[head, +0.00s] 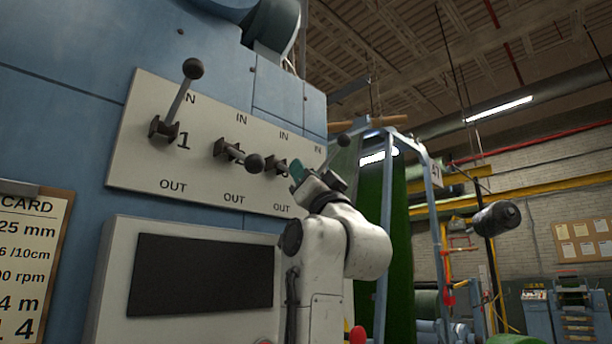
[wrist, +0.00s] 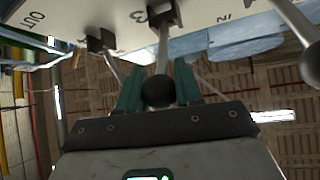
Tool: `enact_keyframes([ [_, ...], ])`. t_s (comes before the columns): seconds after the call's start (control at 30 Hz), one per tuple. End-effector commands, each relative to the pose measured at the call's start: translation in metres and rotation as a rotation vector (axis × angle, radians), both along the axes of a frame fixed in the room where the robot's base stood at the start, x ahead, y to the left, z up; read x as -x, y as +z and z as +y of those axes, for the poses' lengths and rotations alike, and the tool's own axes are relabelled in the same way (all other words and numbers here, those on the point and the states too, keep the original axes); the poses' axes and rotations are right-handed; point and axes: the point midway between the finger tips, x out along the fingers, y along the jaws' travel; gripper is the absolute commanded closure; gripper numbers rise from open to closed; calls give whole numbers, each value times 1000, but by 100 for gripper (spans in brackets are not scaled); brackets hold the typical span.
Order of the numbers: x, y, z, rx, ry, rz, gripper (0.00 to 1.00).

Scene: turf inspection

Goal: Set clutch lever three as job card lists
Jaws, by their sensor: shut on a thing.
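The white lever panel (head: 200,180) carries a row of black-knobbed levers between IN and OUT labels. Clutch lever three (head: 276,166) shows its bracket in the head view; its outer part is hidden by my gripper. In the wrist view, lever three (wrist: 163,50) stands beside the printed 3, its ball knob between the teal fingers. My gripper (wrist: 158,88) is shut on that knob; it also shows in the head view (head: 298,171). Whether the lever sits at IN or OUT I cannot tell. The job card (head: 30,262) is cut off at the left; no lever setting is readable.
Lever one (head: 181,95) points up toward IN. Lever two (head: 240,155), close left of my gripper, sticks outward, slightly down. A fourth lever's knob (head: 343,140) is close on the right. A dark screen (head: 200,274) is below the panel.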

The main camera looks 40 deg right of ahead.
Motion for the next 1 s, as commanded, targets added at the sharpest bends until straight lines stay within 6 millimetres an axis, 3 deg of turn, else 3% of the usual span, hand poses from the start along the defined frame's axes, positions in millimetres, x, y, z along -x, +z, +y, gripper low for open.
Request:
enact_keyframes([
  [0.2, -4, -4, -3, -5, -2, 12, 100],
  [0.23, -4, -4, -3, -5, -2, 12, 64],
  [0.5, -2, -2, -2, -3, -1, 7, 40],
  [0.77, 0, -2, 0, -1, 0, 2, 40],
  [1.0, 21, -27, 5, -1, 0, 1, 40],
])
